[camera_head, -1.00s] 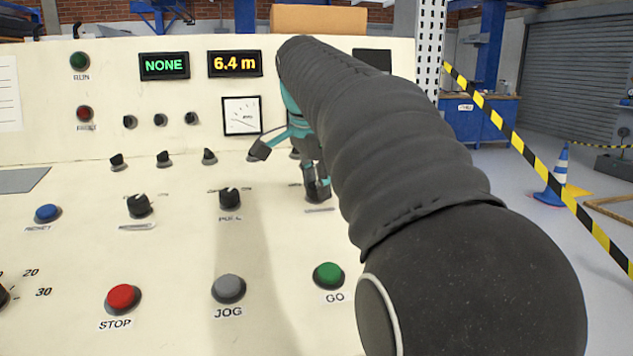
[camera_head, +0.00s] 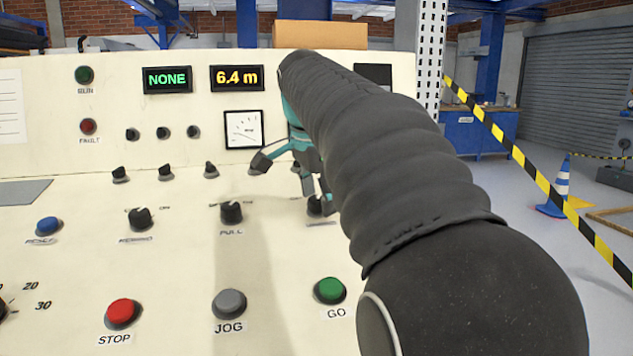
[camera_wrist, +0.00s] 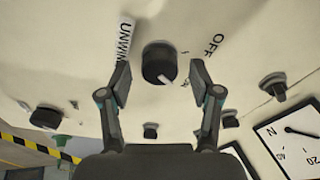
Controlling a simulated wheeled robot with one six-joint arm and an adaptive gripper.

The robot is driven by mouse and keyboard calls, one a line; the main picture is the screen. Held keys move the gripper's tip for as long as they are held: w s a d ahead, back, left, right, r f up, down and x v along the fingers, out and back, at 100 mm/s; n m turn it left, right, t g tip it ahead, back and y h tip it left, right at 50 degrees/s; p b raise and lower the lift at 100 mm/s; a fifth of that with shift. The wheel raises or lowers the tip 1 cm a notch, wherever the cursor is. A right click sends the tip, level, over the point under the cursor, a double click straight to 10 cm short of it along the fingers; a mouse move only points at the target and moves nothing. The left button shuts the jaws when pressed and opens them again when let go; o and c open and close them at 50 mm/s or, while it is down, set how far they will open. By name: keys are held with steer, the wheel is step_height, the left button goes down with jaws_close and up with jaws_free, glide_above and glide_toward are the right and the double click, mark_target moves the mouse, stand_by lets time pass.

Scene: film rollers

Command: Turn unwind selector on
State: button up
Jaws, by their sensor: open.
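The unwind selector (camera_wrist: 158,62) is a round black knob with a pale pointer mark, on the cream panel. Its "UNWIND" label (camera_wrist: 125,38) is partly hidden by a finger. "OFF" (camera_wrist: 216,45) is printed to its upper right; the pointer tilts to lower right, away from "OFF". A smaller print on that side is too blurred to read. My gripper (camera_wrist: 160,77) is open, with one finger on each side of the knob and gaps between. In the head view the gripper (camera_head: 293,185) is partly behind my arm, and the selector (camera_head: 315,207) shows beside a fingertip.
The pull knob (camera_head: 231,212) and another black selector (camera_head: 140,219) stand to the left. Stop (camera_head: 122,312), jog (camera_head: 229,303) and go (camera_head: 330,290) buttons lie nearer. Small black knobs and a gauge (camera_head: 243,129) are behind the gripper. Displays read "NONE" and "6.4 m".

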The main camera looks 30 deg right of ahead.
steer(key=v, duration=1.1)
steer(key=shift+r, duration=0.4)
steer(key=shift+s, duration=0.15)
